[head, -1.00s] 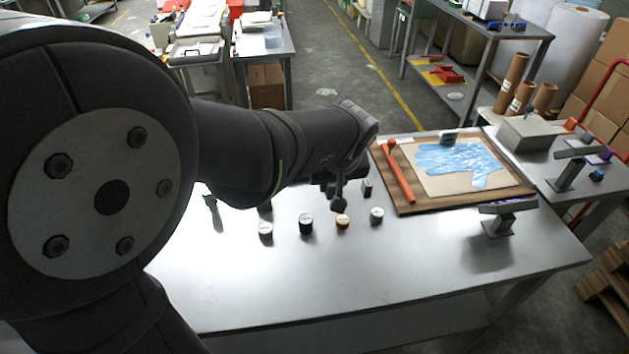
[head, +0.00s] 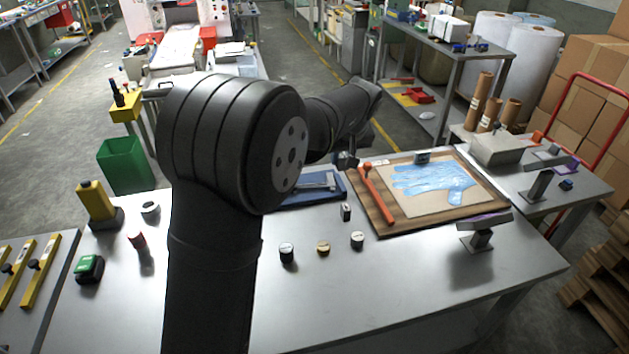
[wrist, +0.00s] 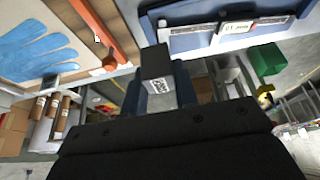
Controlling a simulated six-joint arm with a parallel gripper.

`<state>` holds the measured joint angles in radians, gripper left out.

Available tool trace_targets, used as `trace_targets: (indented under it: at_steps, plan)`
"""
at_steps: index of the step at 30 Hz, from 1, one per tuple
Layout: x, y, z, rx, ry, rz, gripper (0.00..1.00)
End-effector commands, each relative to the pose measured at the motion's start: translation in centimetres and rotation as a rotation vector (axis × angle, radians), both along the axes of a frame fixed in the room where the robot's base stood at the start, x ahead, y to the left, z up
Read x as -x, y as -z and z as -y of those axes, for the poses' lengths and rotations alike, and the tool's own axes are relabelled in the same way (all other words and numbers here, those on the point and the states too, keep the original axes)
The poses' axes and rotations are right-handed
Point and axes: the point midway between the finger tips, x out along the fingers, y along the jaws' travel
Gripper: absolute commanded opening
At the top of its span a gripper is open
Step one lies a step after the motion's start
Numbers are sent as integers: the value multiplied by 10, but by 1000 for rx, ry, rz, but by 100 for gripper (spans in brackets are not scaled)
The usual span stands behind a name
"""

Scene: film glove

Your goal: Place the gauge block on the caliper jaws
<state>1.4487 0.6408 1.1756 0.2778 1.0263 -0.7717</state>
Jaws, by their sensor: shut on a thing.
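In the wrist view, a dark block with a pale printed label, the gauge block (wrist: 156,72), sits between the fingers of my gripper (wrist: 162,90), which is shut on it. In the head view, my gripper (head: 347,160) is above the table, between the blue tray and the wooden board; the held block is hard to make out there. The caliper (head: 318,184) lies in a blue tray (head: 298,200), partly hidden behind my arm. In the wrist view, the caliper (wrist: 235,27) with its display shows at the upper right, apart from the block. I cannot tell its jaws clearly.
A wooden board (head: 385,222) with a blue glove (head: 432,181) and an orange bar (head: 376,195) lies to the right. Three round weights (head: 323,248) and a small upright block (head: 346,211) stand in front. A stand (head: 480,238) is at the right.

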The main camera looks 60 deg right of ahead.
Motion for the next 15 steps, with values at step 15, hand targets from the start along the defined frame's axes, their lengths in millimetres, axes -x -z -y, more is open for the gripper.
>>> trace_targets:
  at_steps: [15]
  plan:
    - [-101, 61, 18, -1, -4, 0, 4]
